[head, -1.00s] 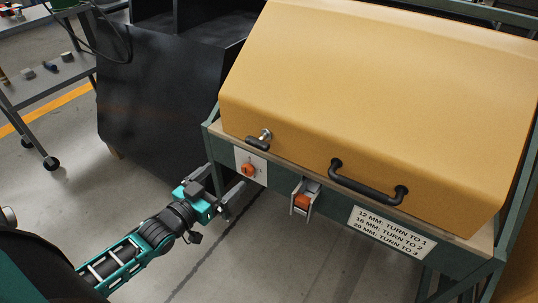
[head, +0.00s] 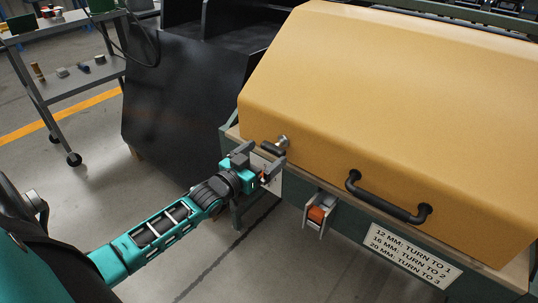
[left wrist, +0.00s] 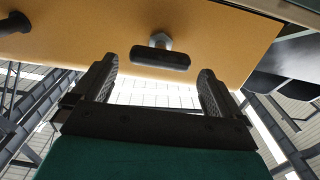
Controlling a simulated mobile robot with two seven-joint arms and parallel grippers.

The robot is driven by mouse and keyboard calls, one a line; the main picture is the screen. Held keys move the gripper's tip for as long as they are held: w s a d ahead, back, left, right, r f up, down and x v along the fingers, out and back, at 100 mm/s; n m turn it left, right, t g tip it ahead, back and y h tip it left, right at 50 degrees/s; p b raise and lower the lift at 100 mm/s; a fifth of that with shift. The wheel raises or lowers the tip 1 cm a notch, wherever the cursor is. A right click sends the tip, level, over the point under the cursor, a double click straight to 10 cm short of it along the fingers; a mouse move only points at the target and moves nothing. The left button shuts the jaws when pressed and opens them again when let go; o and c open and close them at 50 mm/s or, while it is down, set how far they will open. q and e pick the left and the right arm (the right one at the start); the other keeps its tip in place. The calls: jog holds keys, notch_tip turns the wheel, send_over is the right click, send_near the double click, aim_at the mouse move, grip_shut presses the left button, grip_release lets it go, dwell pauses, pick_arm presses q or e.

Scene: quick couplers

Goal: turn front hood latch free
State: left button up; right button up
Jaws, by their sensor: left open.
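The front hood latch (head: 275,146) is a dark handle on a metal stud at the lower left corner of the yellow hood (head: 390,100). In the left wrist view the latch (left wrist: 160,58) lies crosswise, just beyond and between the fingertips. My left gripper (head: 263,163) is open and empty, just below the latch in the head view. It also shows in the left wrist view (left wrist: 158,85) with its fingers apart and not touching the latch. The gripper hides most of the white dial plate (head: 268,183). My right gripper is not in view.
A black hood handle (head: 388,198) sticks out right of the latch. An orange part in a metal bracket (head: 318,214) and a sign (head: 411,255) are on the front below. A black cabinet (head: 185,90) stands close on the left. The floor in front is clear.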

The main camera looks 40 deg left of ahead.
aim_at(276, 146)
pick_arm(q)
jog(key=shift+w, duration=0.65)
jog(key=shift+w+d+b, duration=0.15)
jog(key=shift+w+b, duration=0.15)
jog(key=shift+w, duration=0.5)
jog(key=c, duration=0.9)
jog(key=shift+c, duration=0.2)
